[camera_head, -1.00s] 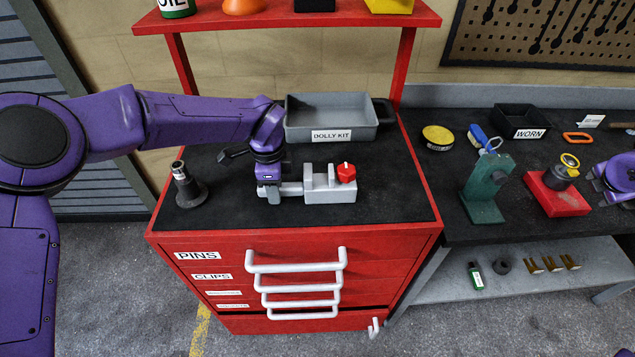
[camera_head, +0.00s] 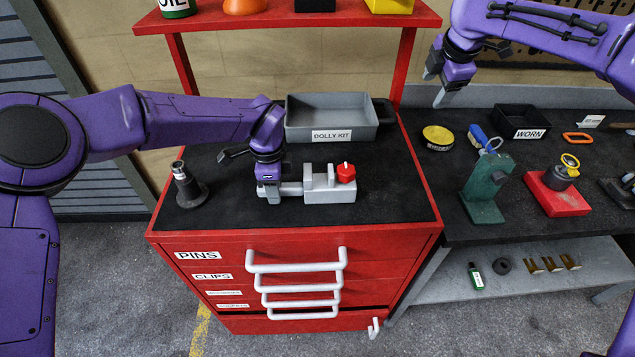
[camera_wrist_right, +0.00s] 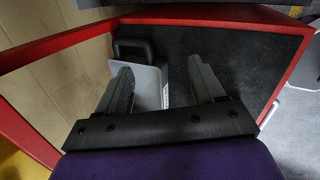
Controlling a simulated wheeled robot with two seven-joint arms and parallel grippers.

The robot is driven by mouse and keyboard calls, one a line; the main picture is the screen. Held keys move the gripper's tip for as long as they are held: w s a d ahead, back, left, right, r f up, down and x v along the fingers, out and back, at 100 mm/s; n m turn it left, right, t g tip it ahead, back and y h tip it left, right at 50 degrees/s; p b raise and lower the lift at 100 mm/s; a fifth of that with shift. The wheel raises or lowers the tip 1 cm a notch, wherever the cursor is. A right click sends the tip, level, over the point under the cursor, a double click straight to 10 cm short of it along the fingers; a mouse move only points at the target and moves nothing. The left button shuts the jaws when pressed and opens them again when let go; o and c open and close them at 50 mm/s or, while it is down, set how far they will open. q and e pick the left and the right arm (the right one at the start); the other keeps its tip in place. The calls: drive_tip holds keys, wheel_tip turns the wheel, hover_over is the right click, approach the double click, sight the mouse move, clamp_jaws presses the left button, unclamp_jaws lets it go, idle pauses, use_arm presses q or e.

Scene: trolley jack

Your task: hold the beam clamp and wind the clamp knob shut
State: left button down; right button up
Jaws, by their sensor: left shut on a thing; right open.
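The grey beam clamp (camera_head: 325,194) lies on the black top of the red cabinet. Its red clamp knob (camera_head: 346,172) is at its right end. My left gripper (camera_head: 277,192) is shut on the clamp's left end. My right gripper (camera_head: 437,88) is raised in the air above the back of the bench, right of the cabinet, well away from the knob. In the right wrist view its two fingers (camera_wrist_right: 160,88) stand apart with nothing between them. The clamp and knob cannot be made out in the right wrist view.
The grey DOLLY KIT tray (camera_head: 332,136) stands behind the clamp. A dark stand (camera_head: 187,186) is at the cabinet's left. A red shelf (camera_head: 290,20) overhangs the back on posts. The bench at right holds a yellow tin (camera_head: 438,138), a green block (camera_head: 486,188) and a WORN bin (camera_head: 522,121).

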drive_tip(key=s+a+f+g, duration=0.1)
drive_tip(key=s+a, duration=0.1)
drive_tip(key=a, duration=0.3)
drive_tip(key=s+a+f+g, duration=0.1)
drive_tip(key=s+a+f, duration=0.1)
drive_tip(key=a, duration=0.3)
drive_tip(key=g, duration=0.3)
hover_over(347, 169)
wheel_tip(347, 169, down, 4)
drive_tip(key=shift+a+f, duration=0.1)
drive_tip(key=shift+f, duration=4)
